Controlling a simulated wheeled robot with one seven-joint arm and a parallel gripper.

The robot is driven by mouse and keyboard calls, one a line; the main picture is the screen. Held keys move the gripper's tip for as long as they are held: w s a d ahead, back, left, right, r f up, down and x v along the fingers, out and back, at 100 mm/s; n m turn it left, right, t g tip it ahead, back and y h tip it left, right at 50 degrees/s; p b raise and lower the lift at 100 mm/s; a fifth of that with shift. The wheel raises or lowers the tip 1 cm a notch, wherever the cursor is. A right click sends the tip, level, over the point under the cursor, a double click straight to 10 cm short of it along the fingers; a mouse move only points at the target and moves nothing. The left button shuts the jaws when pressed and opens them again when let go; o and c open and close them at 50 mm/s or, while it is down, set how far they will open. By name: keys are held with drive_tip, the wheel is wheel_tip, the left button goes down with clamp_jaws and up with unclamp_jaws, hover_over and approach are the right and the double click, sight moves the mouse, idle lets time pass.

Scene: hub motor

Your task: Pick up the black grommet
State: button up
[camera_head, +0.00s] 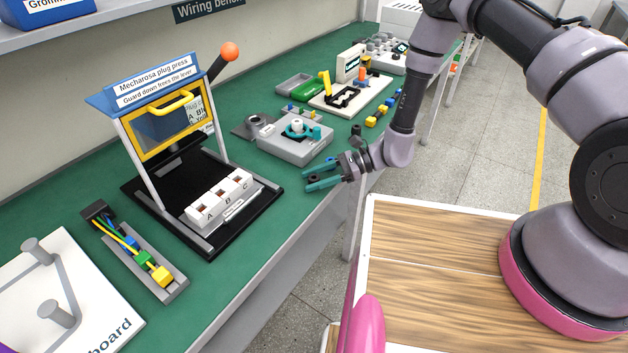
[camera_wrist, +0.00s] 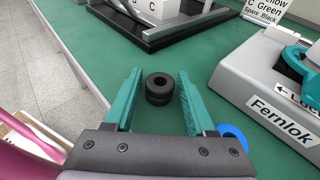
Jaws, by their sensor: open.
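The black grommet (camera_wrist: 159,84) is a short, ribbed ring with a hole in its top, standing upright on the green bench. In the wrist view it lies between the two teal fingers of my gripper (camera_wrist: 160,74), with a gap on each side. My gripper is open and holds nothing. In the head view my gripper (camera_head: 308,179) is low over the front edge of the bench, right of the plug press; I cannot make out the black grommet there.
A blue ring (camera_wrist: 233,134) lies just outside the right finger in the wrist view. The grey Fernlok fixture (camera_wrist: 262,88) stands to the right. The plug press (camera_head: 135,190) stands left on the green bench (camera_head: 287,190). Bare bench lies between press and fixture.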

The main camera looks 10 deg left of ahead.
sight(314, 177)
clamp_jaws()
wheel_tip(314, 177, up, 10)
drive_tip(key=shift+r, duration=0.1)
idle(0.5)
